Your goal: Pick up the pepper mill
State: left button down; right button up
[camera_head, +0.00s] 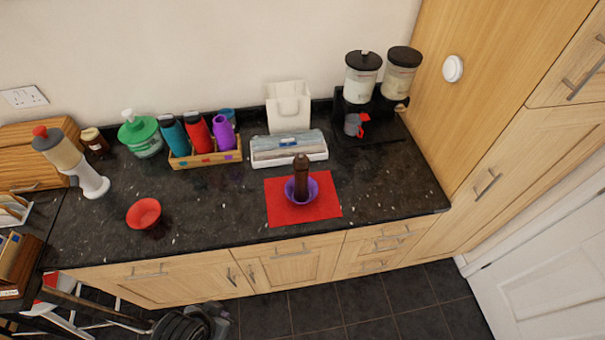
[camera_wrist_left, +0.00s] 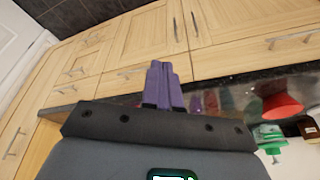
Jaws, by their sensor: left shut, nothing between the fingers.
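The dark brown pepper mill (camera_head: 301,178) stands upright in a small purple bowl (camera_head: 313,190) in the head view. The bowl sits on a red mat (camera_head: 322,212) near the front edge of the counter. The mill's lower end is hidden inside the bowl. My left gripper (camera_wrist_left: 160,66) shows in the left wrist view with its purple fingers shut together and nothing between them. It is in front of the cabinets, away from the mill. My right gripper is in neither view.
A grey-topped white box (camera_head: 290,150) stands behind the mat, with a crate of bottles (camera_head: 205,158) to its left. A red bowl (camera_head: 144,212) sits farther left. Two dispensers (camera_head: 362,80) stand at the back right. The dark counter (camera_head: 395,190) is clear right of the mat.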

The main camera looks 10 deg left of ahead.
pick_arm(q)
jog(key=shift+c, duration=1.7)
grip_release()
